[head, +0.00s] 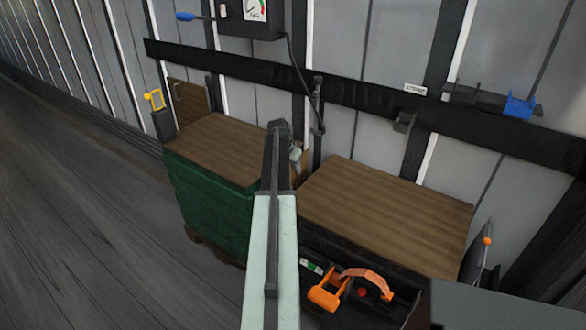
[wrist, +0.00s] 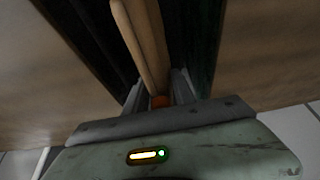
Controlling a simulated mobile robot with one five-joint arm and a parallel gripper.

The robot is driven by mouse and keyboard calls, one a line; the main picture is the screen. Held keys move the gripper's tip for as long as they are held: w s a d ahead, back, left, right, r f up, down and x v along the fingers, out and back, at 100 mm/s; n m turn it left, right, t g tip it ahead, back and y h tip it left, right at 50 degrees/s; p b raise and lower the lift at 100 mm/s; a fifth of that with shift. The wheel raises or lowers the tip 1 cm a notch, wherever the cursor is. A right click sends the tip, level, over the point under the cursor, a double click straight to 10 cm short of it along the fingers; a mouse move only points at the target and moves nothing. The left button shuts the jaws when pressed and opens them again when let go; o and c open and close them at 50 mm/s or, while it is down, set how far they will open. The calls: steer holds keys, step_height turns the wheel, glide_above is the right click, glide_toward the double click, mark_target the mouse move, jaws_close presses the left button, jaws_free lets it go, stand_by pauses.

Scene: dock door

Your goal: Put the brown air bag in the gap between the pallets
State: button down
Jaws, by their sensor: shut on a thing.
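The brown air bag (wrist: 146,45) is a flat tan slab with an orange piece at its near end. My gripper (wrist: 160,98) is shut on that end. In the wrist view the bag lies between the dark facing sides of the two loads, in line with the gap; its depth there is unclear. In the head view only a brown sliver of the bag (head: 303,164) shows beside my arm. The left pallet load (head: 205,150) has a green side and brown top. The right pallet load (head: 385,212) has a dark side and brown top. My arm hides much of the gap.
A black rail (head: 350,98) runs along the wall behind the loads. A gauge box (head: 250,18) hangs above with a hose (head: 297,70). An orange tool (head: 350,285) lies at the right load's front. Open floor (head: 90,200) is on the left.

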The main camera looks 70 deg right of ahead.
steer(key=shift+f, duration=0.35)
steer(key=c, duration=1)
jaws_free()
steer(key=shift+o, duration=0.2)
